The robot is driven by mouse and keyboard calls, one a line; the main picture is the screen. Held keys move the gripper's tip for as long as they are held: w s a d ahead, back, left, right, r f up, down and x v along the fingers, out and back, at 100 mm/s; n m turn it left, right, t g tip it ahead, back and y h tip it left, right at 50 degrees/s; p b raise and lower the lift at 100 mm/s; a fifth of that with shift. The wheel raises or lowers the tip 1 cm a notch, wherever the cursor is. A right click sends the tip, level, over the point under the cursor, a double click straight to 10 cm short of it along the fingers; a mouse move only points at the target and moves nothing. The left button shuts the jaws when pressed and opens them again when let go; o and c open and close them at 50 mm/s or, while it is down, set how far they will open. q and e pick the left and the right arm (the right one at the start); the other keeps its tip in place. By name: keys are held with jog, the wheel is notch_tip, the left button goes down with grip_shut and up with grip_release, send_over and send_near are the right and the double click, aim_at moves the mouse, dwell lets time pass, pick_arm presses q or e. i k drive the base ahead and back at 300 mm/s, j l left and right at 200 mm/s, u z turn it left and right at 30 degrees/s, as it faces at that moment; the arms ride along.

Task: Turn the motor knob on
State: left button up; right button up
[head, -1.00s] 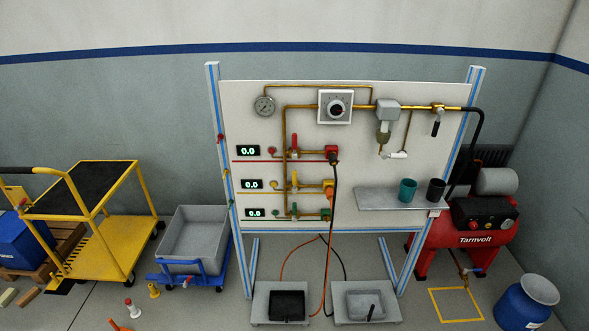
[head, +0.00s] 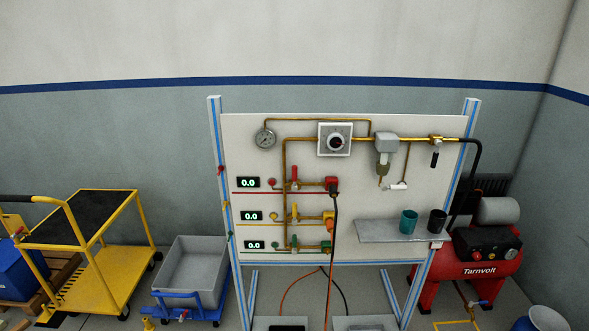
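A round black knob (head: 335,142) with a small red mark sits on a square white plate (head: 323,150) at the top middle of the white panel (head: 390,215). Which control is the motor knob is not labelled legibly. A red compressor (head: 460,271) marked "Tarnvolt" stands on the floor right of the panel, with small controls on its dark box (head: 484,246) that are too small to read. Neither of my grippers shows in the head view.
Three displays, the top one (head: 249,182) included, read 0.0. A grey shelf (head: 385,232) with a teal cup (head: 408,221) and a black cup (head: 437,221) juts from the panel. A yellow cart (head: 110,280) and a grey bin (head: 190,270) stand left. A blue drum (head: 545,319) stands lower right.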

aim_at(477, 256)
jog(key=z, duration=1.35)
